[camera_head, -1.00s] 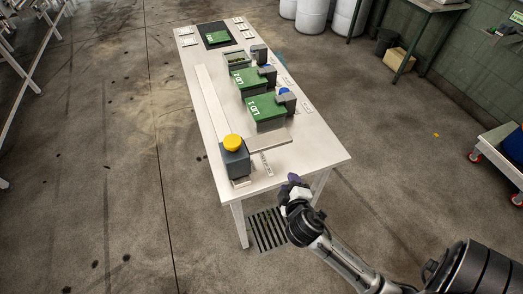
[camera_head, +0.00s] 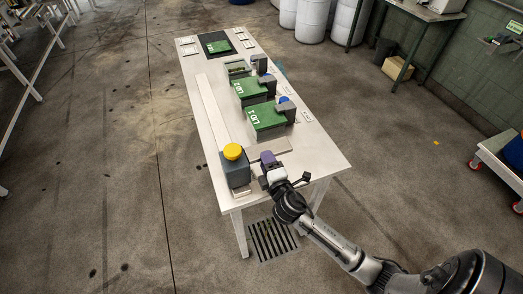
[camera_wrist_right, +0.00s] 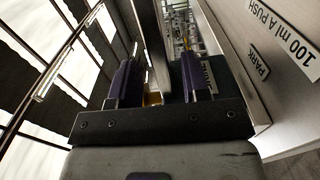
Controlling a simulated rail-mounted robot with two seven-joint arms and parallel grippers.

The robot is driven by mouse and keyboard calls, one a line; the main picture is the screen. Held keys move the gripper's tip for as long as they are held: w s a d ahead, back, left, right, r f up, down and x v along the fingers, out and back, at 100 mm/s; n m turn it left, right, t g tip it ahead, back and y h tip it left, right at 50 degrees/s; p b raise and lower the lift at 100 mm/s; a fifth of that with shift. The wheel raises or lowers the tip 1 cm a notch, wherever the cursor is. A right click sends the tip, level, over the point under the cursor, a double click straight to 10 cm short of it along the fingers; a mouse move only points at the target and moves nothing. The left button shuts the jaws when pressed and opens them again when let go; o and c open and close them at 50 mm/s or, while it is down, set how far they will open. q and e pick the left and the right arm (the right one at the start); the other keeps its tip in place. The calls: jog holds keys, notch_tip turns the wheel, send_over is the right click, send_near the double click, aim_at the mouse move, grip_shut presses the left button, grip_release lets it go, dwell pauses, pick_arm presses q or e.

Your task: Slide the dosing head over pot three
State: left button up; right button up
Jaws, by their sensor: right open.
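The dosing head (camera_head: 236,174), a dark grey block with a round yellow top, stands at the near end of a long pale rail (camera_head: 212,103) on the white table. My right gripper (camera_head: 267,160) is just right of it, low over the near end of the table. In the right wrist view its two purple fingers (camera_wrist_right: 157,78) are apart. A pale grey upright strip shows between them; I cannot tell whether they touch it. I cannot tell which spot is pot three.
A flat grey bar (camera_head: 270,146) lies across the table beyond my right gripper. A dark mat (camera_head: 214,44) with a green card is at the far end. A "PARK" label (camera_wrist_right: 263,65) shows in the wrist view.

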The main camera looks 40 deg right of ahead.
aim_at(259, 145)
jog(key=shift+x, duration=2.5)
grip_shut()
